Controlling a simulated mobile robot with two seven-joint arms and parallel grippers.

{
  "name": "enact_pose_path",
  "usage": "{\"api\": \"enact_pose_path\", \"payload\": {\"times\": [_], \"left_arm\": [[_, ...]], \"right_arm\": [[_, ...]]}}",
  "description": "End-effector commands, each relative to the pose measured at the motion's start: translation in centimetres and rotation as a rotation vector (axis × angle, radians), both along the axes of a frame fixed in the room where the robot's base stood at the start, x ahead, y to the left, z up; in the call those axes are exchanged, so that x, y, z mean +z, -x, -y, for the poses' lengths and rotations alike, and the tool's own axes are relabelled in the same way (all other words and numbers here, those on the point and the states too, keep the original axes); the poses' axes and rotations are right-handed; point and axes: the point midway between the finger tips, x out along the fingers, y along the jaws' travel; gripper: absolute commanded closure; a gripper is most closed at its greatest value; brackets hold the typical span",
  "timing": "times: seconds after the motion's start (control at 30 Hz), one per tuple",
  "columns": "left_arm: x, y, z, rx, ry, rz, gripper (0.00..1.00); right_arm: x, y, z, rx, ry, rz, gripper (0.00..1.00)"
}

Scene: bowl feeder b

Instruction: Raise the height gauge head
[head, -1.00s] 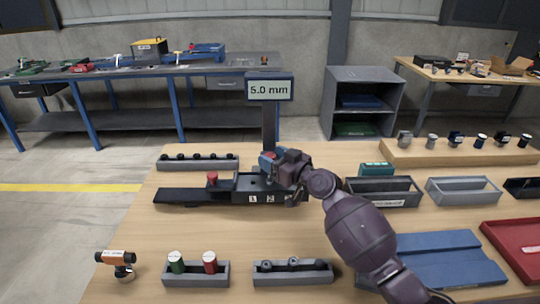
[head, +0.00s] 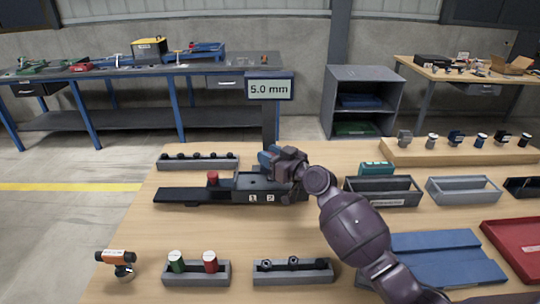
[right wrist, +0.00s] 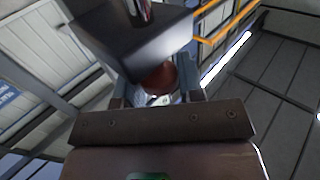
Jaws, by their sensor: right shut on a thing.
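The height gauge stands on the wooden table, with a dark column (head: 268,125) and a display (head: 269,89) reading 5.0 mm. Its blue head (head: 265,158) sits low on the column, partly hidden behind my right gripper (head: 274,165). In the right wrist view, my right gripper (right wrist: 157,92) is shut on a round red knob (right wrist: 158,75), under a dark block (right wrist: 125,40). My left gripper is not in view.
Behind the gauge lies a grey rack (head: 197,162) of dark pegs. In front are a rack (head: 196,274) with a green and a red cylinder, another rack (head: 292,272), and an orange tool (head: 117,260). Grey bins (head: 383,191) and a blue tray (head: 440,258) are at right.

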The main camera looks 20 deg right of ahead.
Motion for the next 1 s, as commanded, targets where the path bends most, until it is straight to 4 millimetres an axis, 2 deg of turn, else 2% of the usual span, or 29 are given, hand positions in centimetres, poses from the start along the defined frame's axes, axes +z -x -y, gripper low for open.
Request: {"api": "enact_pose_path", "payload": {"times": [0.23, 0.4, 0.77, 0.8, 0.93, 1.0], "left_arm": [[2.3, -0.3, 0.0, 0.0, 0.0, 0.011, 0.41], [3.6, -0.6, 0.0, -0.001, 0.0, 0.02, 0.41], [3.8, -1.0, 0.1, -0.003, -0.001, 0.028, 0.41], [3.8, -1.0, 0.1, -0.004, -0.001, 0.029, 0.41], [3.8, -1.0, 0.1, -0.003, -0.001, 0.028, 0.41], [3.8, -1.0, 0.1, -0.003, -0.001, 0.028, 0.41]], "right_arm": [[4.1, 0.0, 0.0, 0.001, 0.003, 0.009, 1.0], [6.0, 0.0, 0.0, 0.0, 0.0, 0.008, 1.0], [6.4, -0.1, 0.0, -0.001, -0.003, 0.011, 1.0], [6.5, -0.1, 0.0, -0.001, -0.003, 0.012, 0.63], [6.4, -0.1, 0.0, -0.001, -0.002, 0.01, 0.43], [6.2, -0.1, 0.0, 0.0, -0.002, 0.007, 0.42]]}}
